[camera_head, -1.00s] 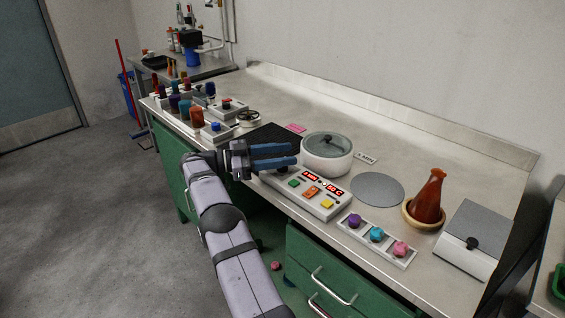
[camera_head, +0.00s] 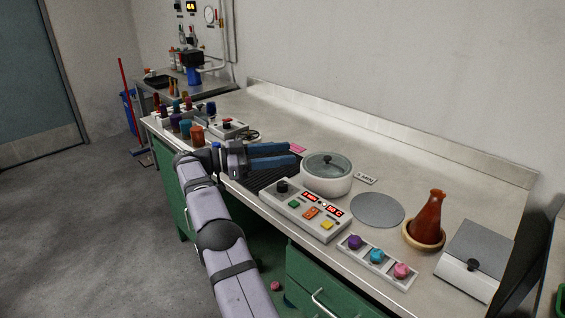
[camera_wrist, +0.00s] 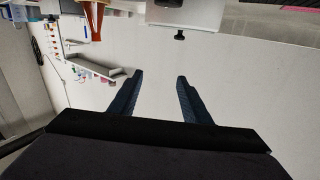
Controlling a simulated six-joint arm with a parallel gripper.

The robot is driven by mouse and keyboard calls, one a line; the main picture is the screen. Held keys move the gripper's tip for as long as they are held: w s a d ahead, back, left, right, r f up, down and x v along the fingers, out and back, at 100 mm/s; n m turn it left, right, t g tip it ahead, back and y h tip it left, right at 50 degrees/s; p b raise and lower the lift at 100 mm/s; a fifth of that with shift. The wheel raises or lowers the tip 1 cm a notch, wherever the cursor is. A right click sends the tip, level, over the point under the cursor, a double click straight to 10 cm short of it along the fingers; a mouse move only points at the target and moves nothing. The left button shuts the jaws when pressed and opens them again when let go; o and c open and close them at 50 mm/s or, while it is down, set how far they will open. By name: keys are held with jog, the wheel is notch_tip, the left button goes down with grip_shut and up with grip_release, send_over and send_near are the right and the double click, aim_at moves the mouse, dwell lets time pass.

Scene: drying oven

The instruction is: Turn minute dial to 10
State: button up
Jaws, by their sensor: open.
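A white control panel (camera_head: 293,213) lies along the bench's front edge in the head view. A black knob (camera_head: 282,187) stands at its far left end; I cannot read any scale or setting on it. Two red lit displays (camera_head: 321,205) are too small to read surely. Green, orange and yellow buttons line the panel's front. My gripper (camera_head: 296,154), with two blue fingers, is open and empty above and behind the knob, apart from it. In the wrist view the fingers (camera_wrist: 160,76) are spread with nothing between them; the knob is not visible there.
A white lidded pot (camera_head: 327,184) stands right behind the panel. A strip with three coloured knobs (camera_head: 377,257) lies to its right. A reddish flask (camera_head: 429,220) and a white box (camera_head: 470,262) stand farther right. Several bottles (camera_head: 185,122) crowd the far left. The back of the bench is clear.

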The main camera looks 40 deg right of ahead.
notch_tip(320, 180, up, 6)
jog(key=r+t, duration=0.1)
send_over(278, 186)
jog(key=v, duration=0.2)
jog(key=a+n+t+h+p, duration=0.1)
jog(key=a+n+h, duration=0.1)
jog(key=a+n, duration=0.1)
jog(key=f+n+t, duration=0.2)
jog(key=f, duration=0.2)
jog(key=s+f+n+t+h, duration=0.1)
jog(key=f+n+t, duration=0.1)
jog(key=f, duration=0.3)
jog(key=s+a+f+n+t, duration=0.1)
jog(key=f+n+t, duration=0.1)
jog(key=f, duration=0.3)
jog(key=shift+s+f+n+h, duration=0.15)
jog(key=shift+n+h, duration=0.15)
jog(key=shift+n, duration=0.1)
jog(key=shift+w+f+m+t, duration=0.25)
jog(key=shift+f+m+t, duration=0.15)
jog(key=shift+f+t, duration=0.6)
jog(key=shift+w+f+m+y, duration=0.25)
jog(key=shift+f+m+y, duration=0.2)
jog(key=shift+m, duration=0.55)
jog(key=shift+d+p, duration=0.7)
jog(key=shift+d, duration=2.9)
